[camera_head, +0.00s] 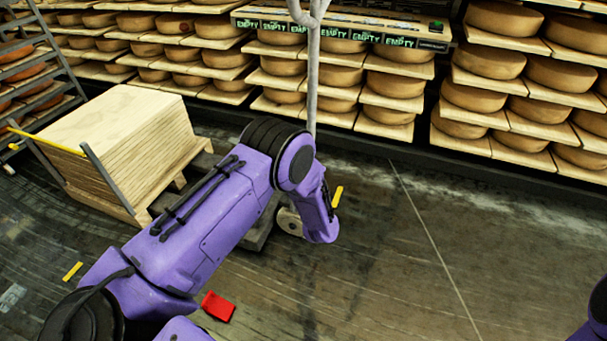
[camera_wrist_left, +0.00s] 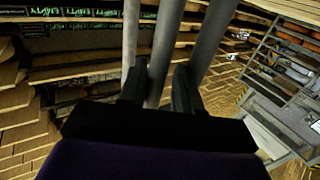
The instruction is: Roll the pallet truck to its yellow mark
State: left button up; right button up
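The pallet truck's upright grey handle (camera_head: 313,75) has a loop at its top, cut by the picture's upper edge. Its wheel (camera_head: 290,221) shows beside my left forearm, and my arm hides much of the truck's body. In the left wrist view, my left gripper (camera_wrist_left: 158,92) has its fingers on both sides of a grey handle bar (camera_wrist_left: 162,55) and looks closed on it. My arm hides this gripper in the head view. Short yellow marks lie on the floor, one right of my forearm (camera_head: 337,196) and one at lower left (camera_head: 72,271). My right gripper is out of view.
A stack of pale boards (camera_head: 125,135) on a pallet stands at left beside a metal rack (camera_head: 40,75). Cheese shelves (camera_head: 400,85) with "EMPTY" labels line the back. A red object (camera_head: 218,305) lies on the floor in front. The floor at right (camera_head: 440,255) is clear.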

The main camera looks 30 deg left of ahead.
pick_arm(q)
jog(key=shift+s+a+f+y, duration=0.2)
jog(key=shift+s+a+y, duration=0.1)
jog(key=shift+s+a, duration=0.4)
jog(key=shift+w, duration=0.15)
jog(key=v, duration=1)
jog(key=shift+d+r+p, duration=0.2)
jog(key=shift+d+p, duration=0.1)
jog(key=shift+p, duration=0.15)
